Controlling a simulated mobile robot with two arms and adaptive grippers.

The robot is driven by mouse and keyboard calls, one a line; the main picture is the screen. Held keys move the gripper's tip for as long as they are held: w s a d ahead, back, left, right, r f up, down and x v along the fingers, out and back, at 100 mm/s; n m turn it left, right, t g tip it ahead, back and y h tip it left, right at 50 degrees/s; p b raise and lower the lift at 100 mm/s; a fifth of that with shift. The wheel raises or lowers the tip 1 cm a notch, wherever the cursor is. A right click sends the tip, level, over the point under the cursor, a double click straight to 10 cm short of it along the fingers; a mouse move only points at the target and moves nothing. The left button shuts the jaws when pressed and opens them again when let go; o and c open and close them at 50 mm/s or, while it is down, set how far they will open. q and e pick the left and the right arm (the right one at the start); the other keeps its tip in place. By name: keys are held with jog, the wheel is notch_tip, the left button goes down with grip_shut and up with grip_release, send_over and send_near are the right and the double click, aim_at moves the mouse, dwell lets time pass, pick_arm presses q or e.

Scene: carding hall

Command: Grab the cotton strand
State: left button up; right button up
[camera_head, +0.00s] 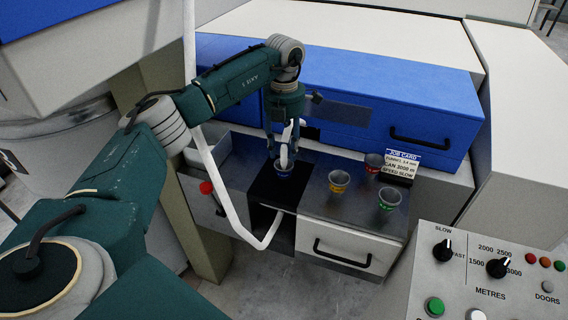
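A thick white cotton strand (226,197) comes down from the top, passes behind my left arm, and bends back up under the metal worktop. A short white piece, seemingly strand, stands up at the blue cup-shaped funnel (283,171) on a dark plate. My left gripper (284,152) points down right above this funnel. Its fingers look apart, one on each side of the white piece, and I see no clear grip on it. The fingertips are small and partly blend with the white. My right gripper is not in view.
Yellow (339,181), green (389,197) and red (373,163) cups stand to the right on the metal worktop (318,203). A job card (400,164) stands behind them. A red knob (206,187) is at left. A control panel (480,270) fills the lower right.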

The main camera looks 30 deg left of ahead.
pick_arm(q)
jog(key=shift+f, duration=0.5)
grip_shut()
